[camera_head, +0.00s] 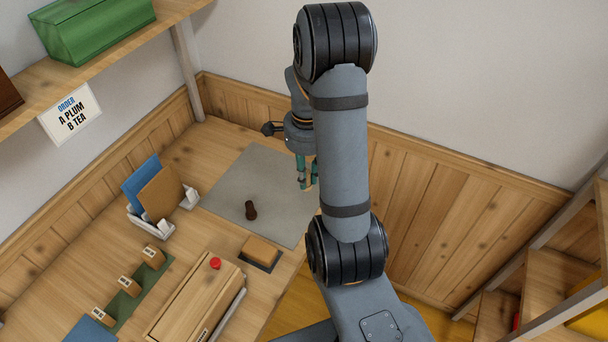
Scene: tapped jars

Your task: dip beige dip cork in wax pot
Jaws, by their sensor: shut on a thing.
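My gripper (307,183) has teal fingers and points down over the right part of a grey mat (232,187). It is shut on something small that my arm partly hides. A beige patch shows at the fingertips, too small to name for sure as the beige dip cork. A dark brown, peg-like thing (251,211) stands on the mat, left of the gripper and apart from it. I cannot make out a wax pot for certain; part of the mat's right side is behind my arm.
A wooden box (195,300) with a red knob (215,263) is at the front. A tan block lies on a dark pad (261,266). A white rack (138,222) holds blue and brown boards. Small tagged blocks (128,286) sit on a green strip. Wooden wall panels bound the back.

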